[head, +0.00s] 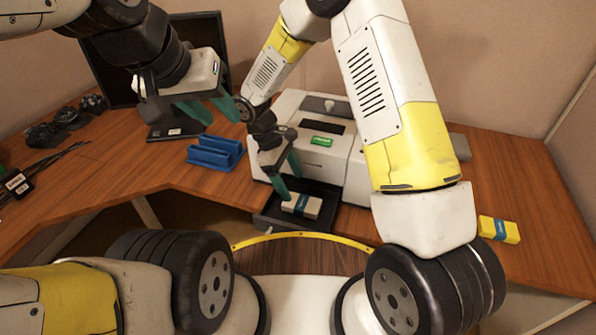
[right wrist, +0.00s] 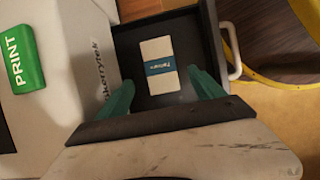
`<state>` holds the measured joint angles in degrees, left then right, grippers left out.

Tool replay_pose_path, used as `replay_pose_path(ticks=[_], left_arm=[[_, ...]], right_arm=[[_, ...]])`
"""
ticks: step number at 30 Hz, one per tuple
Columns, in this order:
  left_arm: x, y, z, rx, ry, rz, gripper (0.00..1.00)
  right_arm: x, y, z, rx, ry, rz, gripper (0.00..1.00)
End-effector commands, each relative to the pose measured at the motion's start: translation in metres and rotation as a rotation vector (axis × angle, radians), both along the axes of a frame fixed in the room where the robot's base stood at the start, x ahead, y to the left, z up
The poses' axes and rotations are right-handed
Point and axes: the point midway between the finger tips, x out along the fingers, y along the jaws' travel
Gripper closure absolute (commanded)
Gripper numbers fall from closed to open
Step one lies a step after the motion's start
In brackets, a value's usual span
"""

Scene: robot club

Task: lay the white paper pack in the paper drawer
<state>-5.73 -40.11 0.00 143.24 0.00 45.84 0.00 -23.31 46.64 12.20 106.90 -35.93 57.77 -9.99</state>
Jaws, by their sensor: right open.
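The white paper pack (head: 302,206) with a blue band lies flat inside the dark paper drawer (head: 268,219), which is pulled out at the front of the printer. In the right wrist view the pack (right wrist: 157,52) rests on the drawer floor (right wrist: 190,50), apart from the side walls. My right gripper (head: 287,178) is just above the pack; in the right wrist view its teal fingers (right wrist: 160,84) are spread and empty, with the pack beyond their tips. My left gripper (head: 212,108) hangs over the desk at the left, its teal fingers apart with nothing between them.
The white printer (head: 302,160) has a green PRINT label (head: 321,141). A blue holder (head: 214,153) stands left of it. A yellow pack (head: 499,230) lies on the desk at the right. A monitor (head: 208,32), dark parts (head: 52,132) and cables are at the left.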

Motion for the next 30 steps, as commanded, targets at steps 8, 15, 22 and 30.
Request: replay_pose_path(ticks=[8,15,22,30], left_arm=[[0.000,0.000,0.000,0.000,0.000,0.000,0.64],[0.000,0.000,0.000,0.000,0.000,0.000,0.64],[0.000,0.000,0.000,0.000,0.000,0.000,0.64],[0.000,0.000,0.000,0.000,0.000,0.000,0.64]], right_arm=[[0.005,0.015,0.038,0.001,-0.002,-0.001,0.22],[0.005,0.017,0.043,-0.001,0.001,0.000,0.22],[0.005,0.017,0.043,-0.001,0.001,0.000,0.22],[0.005,0.017,0.042,-0.001,0.001,0.000,0.22]])
